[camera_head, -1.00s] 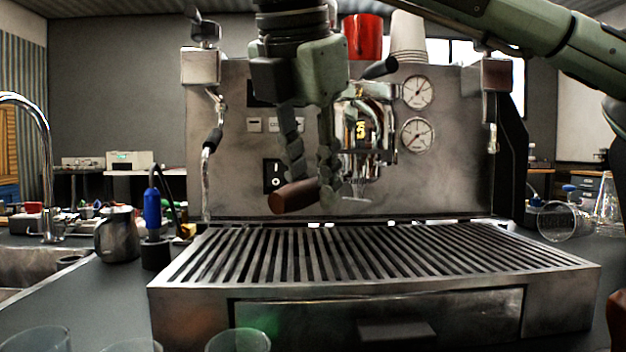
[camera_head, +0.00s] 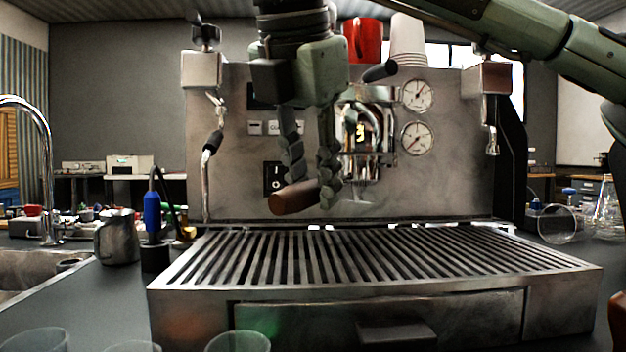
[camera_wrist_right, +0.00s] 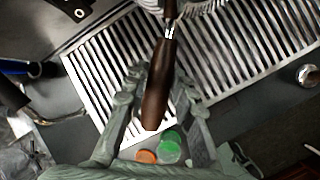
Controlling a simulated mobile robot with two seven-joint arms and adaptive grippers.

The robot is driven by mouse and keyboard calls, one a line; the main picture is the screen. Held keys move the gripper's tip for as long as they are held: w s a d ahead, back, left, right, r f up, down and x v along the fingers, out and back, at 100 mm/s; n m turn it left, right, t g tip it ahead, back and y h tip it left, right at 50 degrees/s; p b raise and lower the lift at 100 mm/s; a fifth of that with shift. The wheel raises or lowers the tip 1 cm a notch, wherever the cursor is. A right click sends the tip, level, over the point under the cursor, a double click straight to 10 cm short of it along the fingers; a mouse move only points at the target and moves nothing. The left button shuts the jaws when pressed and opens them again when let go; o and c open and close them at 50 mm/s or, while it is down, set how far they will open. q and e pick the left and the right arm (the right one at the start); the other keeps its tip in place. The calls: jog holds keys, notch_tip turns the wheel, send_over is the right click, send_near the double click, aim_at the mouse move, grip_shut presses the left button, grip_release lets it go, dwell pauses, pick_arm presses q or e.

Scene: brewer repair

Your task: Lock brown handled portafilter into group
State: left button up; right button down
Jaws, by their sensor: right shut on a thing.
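The brown-handled portafilter (camera_head: 296,197) is at the espresso machine's group (camera_head: 368,118). Its handle points left and toward me, and its metal spout end shows just below the group. Whether its lugs are seated is hidden. My right gripper (camera_head: 312,190) reaches down from above, with one finger on each side of the handle, shut on it. In the right wrist view, the brown handle (camera_wrist_right: 156,88) runs between the two fingers, and its metal neck leads to the top edge. My left gripper is not in view.
The slatted drip tray (camera_head: 215,262) lies below. A steam wand (camera_head: 207,165) hangs left of the gripper. A red cup (camera_head: 362,40) and stacked paper cups (camera_head: 408,42) stand on the machine. A steel pitcher (camera_head: 117,238) stands left, and glasses (camera_head: 238,341) stand in front.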

jog(key=shift+r, duration=0.45)
dwell(0.8)
jog(key=shift+r, duration=0.4)
dwell(0.4)
dwell(0.7)
jog(key=shift+r, duration=0.4)
dwell(0.4)
dwell(0.7)
jog(key=shift+r, duration=0.3)
dwell(0.4)
dwell(0.7)
